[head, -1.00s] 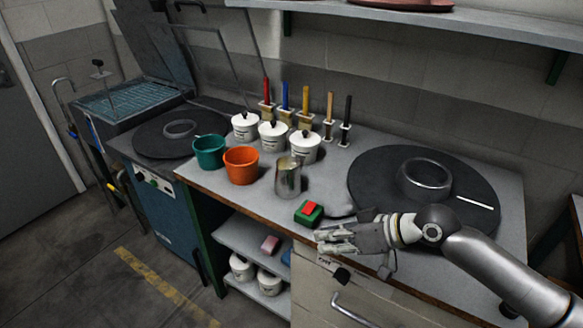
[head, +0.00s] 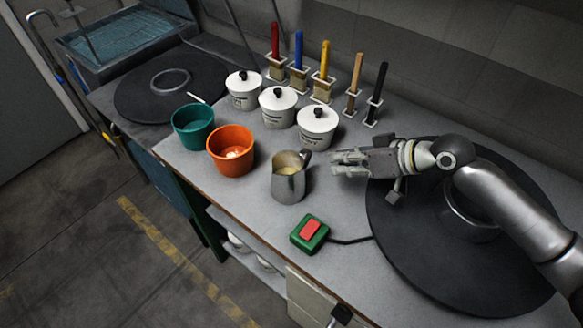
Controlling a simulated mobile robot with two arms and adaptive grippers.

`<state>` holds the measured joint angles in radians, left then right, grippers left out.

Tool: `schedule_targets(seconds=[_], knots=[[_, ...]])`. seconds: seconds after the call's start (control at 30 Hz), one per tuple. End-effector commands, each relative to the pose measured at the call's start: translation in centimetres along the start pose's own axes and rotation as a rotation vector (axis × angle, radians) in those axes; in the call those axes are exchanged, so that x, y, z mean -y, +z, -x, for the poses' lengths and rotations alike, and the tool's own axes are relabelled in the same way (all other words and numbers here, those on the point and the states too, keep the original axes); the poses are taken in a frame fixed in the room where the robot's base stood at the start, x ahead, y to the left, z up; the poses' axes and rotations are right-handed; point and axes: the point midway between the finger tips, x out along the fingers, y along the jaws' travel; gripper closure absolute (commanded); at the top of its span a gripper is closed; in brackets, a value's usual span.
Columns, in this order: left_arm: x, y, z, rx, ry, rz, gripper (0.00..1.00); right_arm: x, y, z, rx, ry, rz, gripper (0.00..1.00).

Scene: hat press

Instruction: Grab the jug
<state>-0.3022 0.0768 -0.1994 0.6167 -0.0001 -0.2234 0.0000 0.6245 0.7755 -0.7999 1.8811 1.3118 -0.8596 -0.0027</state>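The jug (head: 288,183) is a small silver metal pitcher holding a pale liquid. It stands upright on the grey worktop in the middle of the head view, its handle at the upper right, facing my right gripper. My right gripper (head: 334,164) comes in from the right, a short way right of the jug and apart from it. Its fingers point left towards the handle; they look spread, with nothing between them. My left gripper is not in view.
An orange pot (head: 231,158) and a teal pot (head: 194,132) stand left of the jug. White lidded jars (head: 317,132) and upright brushes are behind. A green box with a red button (head: 310,234) sits in front. A black round plate (head: 420,240) lies at right.

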Motion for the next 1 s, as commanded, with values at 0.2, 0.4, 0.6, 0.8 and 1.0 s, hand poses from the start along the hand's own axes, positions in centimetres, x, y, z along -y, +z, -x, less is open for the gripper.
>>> schedule_targets(seconds=[0.2, 0.4, 0.6, 0.8, 1.0], knots=[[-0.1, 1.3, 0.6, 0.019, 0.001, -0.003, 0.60, 0.1, -0.2, -2.9, -0.001, -0.002, 0.000, 0.83], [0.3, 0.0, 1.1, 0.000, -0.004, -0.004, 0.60, 0.2, -0.4, -4.2, 0.000, -0.002, -0.001, 0.83], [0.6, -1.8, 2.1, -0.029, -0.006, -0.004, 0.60, 0.1, -0.7, -6.9, 0.001, -0.001, -0.001, 0.83], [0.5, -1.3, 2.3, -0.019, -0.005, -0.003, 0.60, 0.1, -0.6, -8.5, 0.000, -0.001, 0.001, 0.83], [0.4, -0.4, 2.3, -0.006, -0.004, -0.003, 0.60, 0.0, -0.5, -8.6, 0.000, 0.000, 0.001, 0.83]])
